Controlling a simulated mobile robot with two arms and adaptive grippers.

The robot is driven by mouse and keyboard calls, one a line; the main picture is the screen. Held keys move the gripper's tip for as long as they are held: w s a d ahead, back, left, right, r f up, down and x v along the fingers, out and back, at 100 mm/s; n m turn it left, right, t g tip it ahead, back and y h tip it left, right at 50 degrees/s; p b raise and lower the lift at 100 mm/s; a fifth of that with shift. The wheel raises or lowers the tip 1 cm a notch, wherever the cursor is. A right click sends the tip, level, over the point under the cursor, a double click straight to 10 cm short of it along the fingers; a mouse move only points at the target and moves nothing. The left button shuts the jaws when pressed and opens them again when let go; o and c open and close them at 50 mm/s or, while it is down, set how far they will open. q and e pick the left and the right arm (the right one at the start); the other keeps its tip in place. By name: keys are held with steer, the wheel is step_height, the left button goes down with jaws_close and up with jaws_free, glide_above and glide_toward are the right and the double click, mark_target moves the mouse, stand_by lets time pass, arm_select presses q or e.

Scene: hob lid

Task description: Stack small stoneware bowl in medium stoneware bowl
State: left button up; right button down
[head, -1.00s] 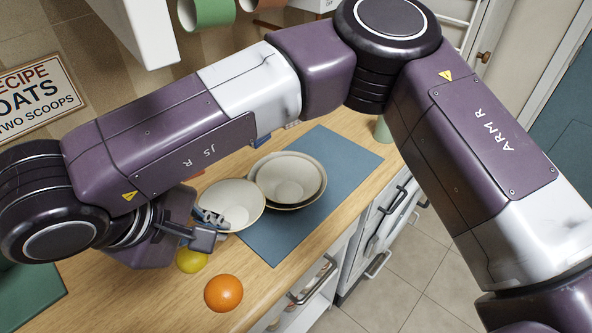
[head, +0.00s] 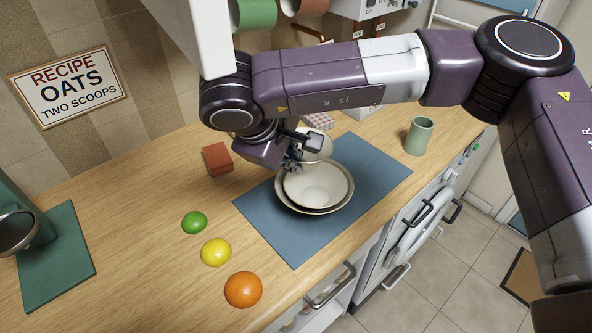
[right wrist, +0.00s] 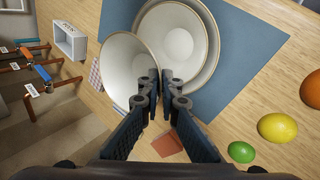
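The medium stoneware bowl (head: 318,194) sits upright inside a slightly wider stoneware bowl (head: 347,203) on the blue mat. Both are cream inside with brown rims. My right gripper (head: 292,160) is just behind and left of this stack. It is shut on the rim of the small stoneware bowl (head: 318,146), which is partly hidden by the gripper and arm. In the right wrist view the small bowl (right wrist: 128,62) is left of the stack, with its rim between the fingertips (right wrist: 160,85). The medium bowl (right wrist: 172,42) looks empty. My left gripper is not in view.
The blue mat (head: 375,165) lies on the wooden counter. A green cup (head: 419,136) stands at right, a brown-red block (head: 217,159) at left. A green fruit (head: 194,222), a lemon (head: 215,252) and an orange (head: 243,289) line the front left. A cabinet (head: 178,30) hangs above.

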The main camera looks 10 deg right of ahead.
steer(key=f+b, duration=0.2)
steer(key=f, duration=0.1)
steer(key=shift+w+d, duration=0.2)
steer(key=shift+f, duration=0.35)
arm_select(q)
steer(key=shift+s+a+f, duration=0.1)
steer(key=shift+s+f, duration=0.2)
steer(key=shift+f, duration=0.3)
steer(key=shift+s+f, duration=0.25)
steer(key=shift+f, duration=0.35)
arm_select(e)
steer(key=shift+w+r, duration=0.1)
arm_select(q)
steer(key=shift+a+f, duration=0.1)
arm_select(e)
steer(key=shift+f+b, duration=0.2)
steer(key=shift+b, duration=0.15)
steer(key=shift+f+b, duration=0.3)
steer(key=shift+f, duration=0.1)
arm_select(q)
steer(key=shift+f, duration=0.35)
arm_select(e)
steer(key=c, duration=2.2)
jaws_free()
steer(key=shift+o, duration=0.2)
